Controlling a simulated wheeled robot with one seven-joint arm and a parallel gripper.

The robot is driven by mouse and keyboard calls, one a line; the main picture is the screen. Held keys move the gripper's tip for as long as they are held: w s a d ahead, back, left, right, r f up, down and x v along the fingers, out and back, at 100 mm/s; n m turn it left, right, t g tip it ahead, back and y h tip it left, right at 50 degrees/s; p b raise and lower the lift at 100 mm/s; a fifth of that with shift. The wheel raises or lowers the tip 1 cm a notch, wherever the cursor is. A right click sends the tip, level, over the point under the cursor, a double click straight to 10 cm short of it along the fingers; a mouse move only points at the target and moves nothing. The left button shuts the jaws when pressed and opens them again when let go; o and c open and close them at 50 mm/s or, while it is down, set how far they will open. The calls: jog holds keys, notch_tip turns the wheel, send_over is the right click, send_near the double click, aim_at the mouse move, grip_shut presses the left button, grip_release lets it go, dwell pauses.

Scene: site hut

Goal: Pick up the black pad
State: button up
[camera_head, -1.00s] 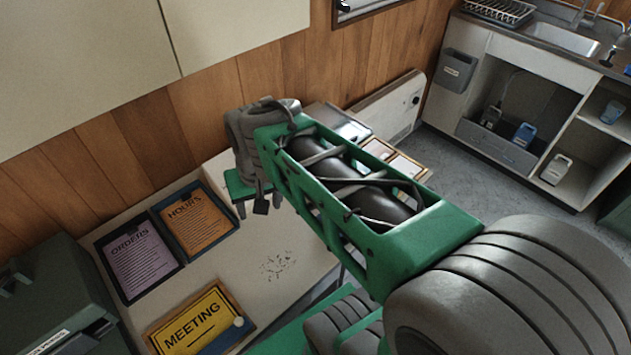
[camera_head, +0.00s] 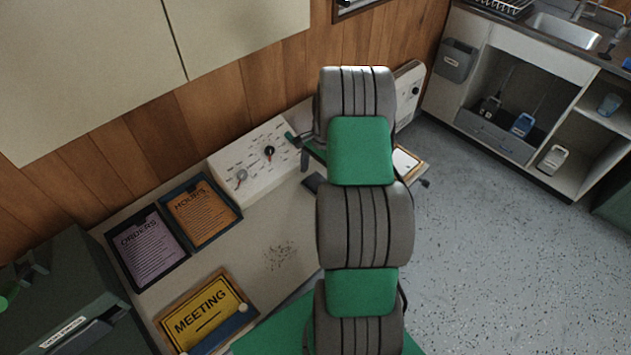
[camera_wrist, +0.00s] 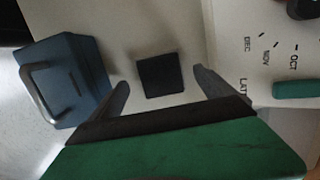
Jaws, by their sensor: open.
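The black pad (camera_wrist: 160,75) is a small dark square lying flat on the pale desk top in the wrist view. My gripper (camera_wrist: 160,84) is open, with one finger to each side of the pad in the picture. The pad appears between the fingertips, and nothing is held; I cannot tell how high the fingers are above it. In the head view a dark patch, probably the pad (camera_head: 312,184), shows at the left edge of my arm. My gripper (camera_head: 304,152) is mostly hidden there behind the arm.
A blue box with a grey handle (camera_wrist: 66,82) stands close to the left finger. A white panel with dials (camera_head: 252,165) stands on the right in the wrist view. Orders, Hours and yellow Meeting boards (camera_head: 200,312) lie on the desk's left part. Floor at right is clear.

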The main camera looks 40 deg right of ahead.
jog(key=shift+a+f, duration=0.15)
jog(key=shift+f, duration=0.65)
jog(key=c, duration=1.5)
